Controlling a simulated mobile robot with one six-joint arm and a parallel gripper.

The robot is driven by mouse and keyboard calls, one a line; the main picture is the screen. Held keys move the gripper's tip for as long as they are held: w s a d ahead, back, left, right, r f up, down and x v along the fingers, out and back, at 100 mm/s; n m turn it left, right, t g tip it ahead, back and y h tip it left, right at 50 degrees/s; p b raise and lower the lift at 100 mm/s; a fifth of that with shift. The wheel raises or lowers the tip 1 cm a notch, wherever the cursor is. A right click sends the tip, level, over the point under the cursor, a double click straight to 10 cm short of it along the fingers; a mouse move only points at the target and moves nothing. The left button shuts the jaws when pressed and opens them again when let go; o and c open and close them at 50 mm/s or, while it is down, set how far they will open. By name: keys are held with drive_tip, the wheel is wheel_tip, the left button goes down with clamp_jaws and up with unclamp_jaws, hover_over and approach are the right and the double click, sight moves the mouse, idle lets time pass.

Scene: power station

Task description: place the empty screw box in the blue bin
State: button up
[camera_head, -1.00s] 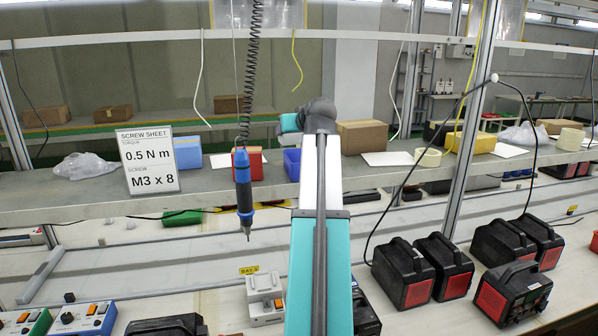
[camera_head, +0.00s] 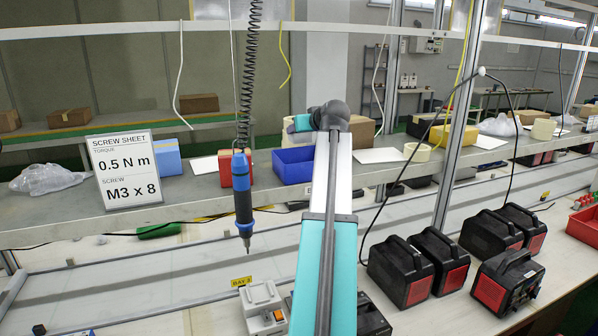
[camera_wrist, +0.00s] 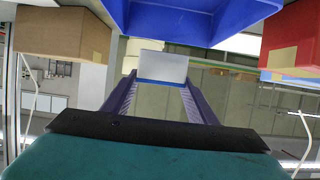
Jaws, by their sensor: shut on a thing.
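The blue bin (camera_head: 293,166) stands on the raised shelf, just left of my arm's far end in the head view, and my arm covers its right side. In the wrist view the blue bin (camera_wrist: 195,18) fills the top middle. My gripper (camera_wrist: 160,76) has two purple fingers shut on a small pale grey box, the screw box (camera_wrist: 163,66). The box appears just below the bin's edge in that picture and looks apart from it. My gripper and the held box are hidden in the head view. The inside of the box cannot be seen.
A red box (camera_head: 235,170) is left of the bin, behind a hanging screwdriver (camera_head: 242,190). A cardboard box (camera_head: 362,132) is right of my arm. A screw sheet sign (camera_head: 125,170) stands further left. Several black-and-red units (camera_head: 400,270) stand on the lower bench.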

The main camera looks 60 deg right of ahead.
drive_tip(key=shift+w+a+f, duration=0.15)
drive_tip(key=shift+a+f, duration=0.05)
drive_tip(key=shift+f, duration=0.3)
wheel_tip(320, 180, down, 4)
drive_tip(key=shift+a+f+p, duration=0.1)
drive_tip(key=shift+p, duration=0.6)
drive_tip(key=shift+w+f, duration=0.1)
drive_tip(key=shift+f, duration=0.45)
drive_tip(key=shift+f, duration=0.1)
drive_tip(key=shift+f+p, duration=0.55)
drive_tip(key=shift+f, duration=1.2)
drive_tip(key=shift+f, duration=0.15)
drive_tip(key=o, duration=1)
drive_tip(key=shift+r, duration=0.2)
